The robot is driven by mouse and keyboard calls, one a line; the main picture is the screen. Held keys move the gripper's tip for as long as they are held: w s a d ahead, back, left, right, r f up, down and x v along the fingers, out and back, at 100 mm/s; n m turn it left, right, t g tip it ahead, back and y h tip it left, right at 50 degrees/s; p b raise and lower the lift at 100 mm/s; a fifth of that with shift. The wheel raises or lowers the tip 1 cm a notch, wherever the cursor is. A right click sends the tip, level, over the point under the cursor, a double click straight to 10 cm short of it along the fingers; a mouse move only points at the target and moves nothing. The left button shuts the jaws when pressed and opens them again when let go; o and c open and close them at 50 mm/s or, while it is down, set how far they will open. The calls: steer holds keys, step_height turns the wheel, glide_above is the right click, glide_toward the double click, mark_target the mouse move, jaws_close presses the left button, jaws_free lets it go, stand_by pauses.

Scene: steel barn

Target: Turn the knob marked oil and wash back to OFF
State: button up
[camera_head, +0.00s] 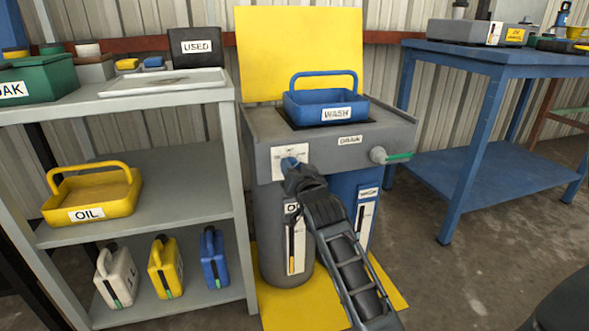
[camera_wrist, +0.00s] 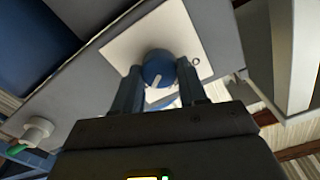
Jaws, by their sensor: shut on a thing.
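My gripper (camera_wrist: 158,84) is shut on a round blue knob (camera_wrist: 158,68) with a pale pointer line, one finger on each side of it. The knob sits on a white plate (camera_wrist: 122,48) on the front of a grey wash station (camera_head: 262,135). In the head view my gripper (camera_head: 291,170) reaches the white plate (camera_head: 303,152) and hides most of the knob. The plate's markings are too small or covered to read, so the knob's setting cannot be told.
A blue WASH basket (camera_head: 325,103) sits on the station, with a green-handled drain valve (camera_head: 379,155) at its right. A grey shelf (camera_head: 190,193) at left holds a yellow OIL basket (camera_head: 92,192) and several jugs. A blue table (camera_head: 480,172) stands at right.

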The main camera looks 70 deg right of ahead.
steer(key=c, duration=0.4)
steer(key=shift+r+n+p, duration=0.1)
steer(key=shift+n+p, duration=0.3)
steer(key=shift+r+n+p, duration=0.1)
steer(key=shift+n+p, duration=0.75)
steer(key=shift+n, duration=0.05)
steer(key=n+p, duration=0.1)
steer(key=n, duration=0.1)
steer(key=shift+w+n+p, duration=0.1)
steer(key=shift+n+p, duration=0.3)
steer(key=n+p, duration=0.2)
steer(key=n, duration=0.3)
steer(key=shift+a, duration=0.1)
steer(key=shift+n, duration=0.3)
